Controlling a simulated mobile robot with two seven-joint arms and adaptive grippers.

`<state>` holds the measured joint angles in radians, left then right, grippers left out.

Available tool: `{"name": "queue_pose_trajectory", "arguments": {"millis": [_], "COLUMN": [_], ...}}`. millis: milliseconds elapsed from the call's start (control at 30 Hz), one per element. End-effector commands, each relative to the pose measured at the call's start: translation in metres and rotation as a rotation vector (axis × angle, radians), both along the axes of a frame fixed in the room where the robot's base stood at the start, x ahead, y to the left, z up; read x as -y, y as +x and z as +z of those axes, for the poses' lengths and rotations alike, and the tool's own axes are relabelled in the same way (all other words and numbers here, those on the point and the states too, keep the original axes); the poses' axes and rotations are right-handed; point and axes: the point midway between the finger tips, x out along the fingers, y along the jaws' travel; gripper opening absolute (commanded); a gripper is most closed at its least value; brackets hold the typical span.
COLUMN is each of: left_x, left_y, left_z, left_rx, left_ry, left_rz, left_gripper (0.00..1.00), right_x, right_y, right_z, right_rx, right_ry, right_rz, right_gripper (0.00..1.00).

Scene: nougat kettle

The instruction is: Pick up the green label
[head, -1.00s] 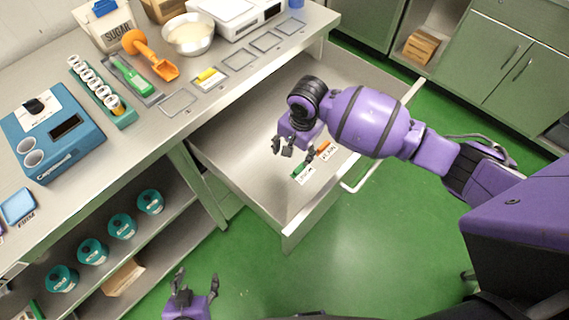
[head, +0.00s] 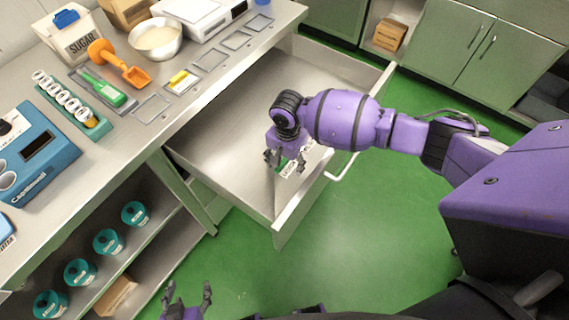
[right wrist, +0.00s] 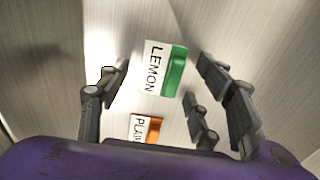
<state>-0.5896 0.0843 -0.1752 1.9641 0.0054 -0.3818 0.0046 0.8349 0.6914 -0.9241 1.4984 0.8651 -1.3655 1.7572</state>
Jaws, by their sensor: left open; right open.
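The green label (right wrist: 174,72), a white card marked LEMON with a green strip, lies flat in the open drawer. In the right wrist view it sits between the open fingers of my right gripper (right wrist: 165,90), apart from them. In the head view my right gripper (head: 284,160) is over the drawer and partly covers the green label (head: 289,168). An orange label (right wrist: 147,128) marked PLAIN lies close beside the green one, nearer the palm. My left gripper (head: 188,297) is open and empty at the bottom of the head view.
The metal drawer (head: 215,140) is pulled out, its front panel (head: 290,212) standing near the labels. The counter above holds a yellow label (head: 180,80), an orange scoop (head: 135,76), a green scoop (head: 105,90) and a metal bowl (head: 157,40). The drawer's back area is clear.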

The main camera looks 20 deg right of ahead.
Motion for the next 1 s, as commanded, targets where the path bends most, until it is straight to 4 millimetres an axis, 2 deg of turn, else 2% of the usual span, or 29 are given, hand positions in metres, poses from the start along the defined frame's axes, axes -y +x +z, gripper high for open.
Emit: {"name": "queue_pose_trajectory", "arguments": {"millis": [67, 500, 833, 1000], "left_x": [0.0, 0.0, 0.0, 0.0], "left_y": [0.0, 0.0, 0.001, 0.004], "left_z": [0.0, 0.0, 0.001, 0.006], "left_rx": [0.001, 0.001, 0.002, 0.01], "left_ry": [0.0, 0.0, 0.001, 0.0], "left_rz": [0.0, 0.0, 0.001, 0.001], "left_gripper": [0.56, 0.56, 0.56, 0.56], "right_x": [0.0, 0.0, 0.0, -0.001], "right_y": [0.0, 0.0, 0.0, 0.002], "right_z": [0.001, 0.001, 0.002, 0.024], "right_rx": [0.001, 0.0, 0.001, 0.005], "right_ry": [0.001, 0.0, 0.001, 0.001], "right_rz": [0.0, 0.0, 0.0, 0.001], "right_gripper": [0.59, 0.02, 0.0, 0.0]}}
